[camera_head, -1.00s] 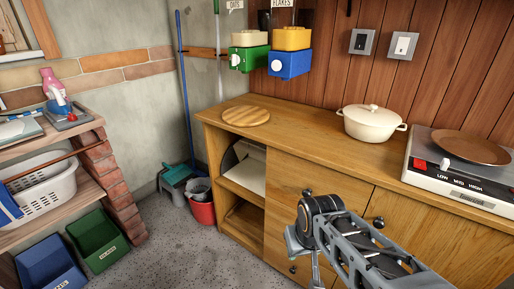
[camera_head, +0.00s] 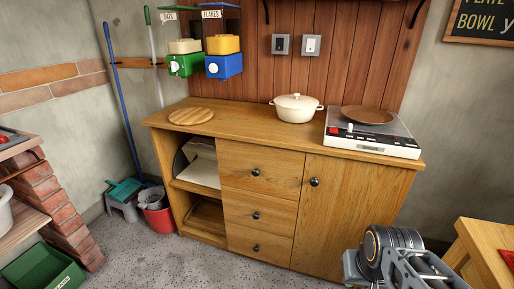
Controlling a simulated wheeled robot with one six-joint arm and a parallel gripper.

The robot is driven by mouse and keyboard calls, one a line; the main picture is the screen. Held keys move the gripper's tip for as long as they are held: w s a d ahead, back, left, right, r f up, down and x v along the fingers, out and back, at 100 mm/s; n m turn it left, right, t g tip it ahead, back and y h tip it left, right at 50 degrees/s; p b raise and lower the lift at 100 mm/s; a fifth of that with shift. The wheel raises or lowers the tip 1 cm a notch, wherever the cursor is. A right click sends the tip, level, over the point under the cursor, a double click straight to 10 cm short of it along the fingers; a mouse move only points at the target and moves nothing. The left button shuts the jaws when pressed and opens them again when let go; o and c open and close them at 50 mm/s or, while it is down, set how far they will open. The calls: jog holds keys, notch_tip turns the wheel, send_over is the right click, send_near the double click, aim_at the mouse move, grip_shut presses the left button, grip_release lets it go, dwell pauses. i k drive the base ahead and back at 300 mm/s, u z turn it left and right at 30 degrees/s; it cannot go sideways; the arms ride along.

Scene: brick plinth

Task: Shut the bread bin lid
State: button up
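A cream, sloping panel with a dark curved side (camera_head: 201,165) stands in the upper open compartment at the left end of the wooden cabinet (camera_head: 262,218). It looks like the bread bin, but the compartment is shadowed and I cannot tell how far its lid is open. My arm shows at the lower right, in front of the cabinet door and apart from the bin. The fingers of my gripper are not in view.
A red bucket (camera_head: 158,217) stands left of the cabinet. A wooden table (camera_head: 484,248) is at lower right. Floor in front is clear.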

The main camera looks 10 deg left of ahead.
aim_at(212, 150)
jog(key=z, duration=0.3)
jog(key=k, duration=0.4)
jog(key=u, duration=0.7)
jog(key=i, duration=0.8)
jog(key=u, duration=1.15)
jog(key=i, duration=1.05)
jog(key=u, duration=0.2)
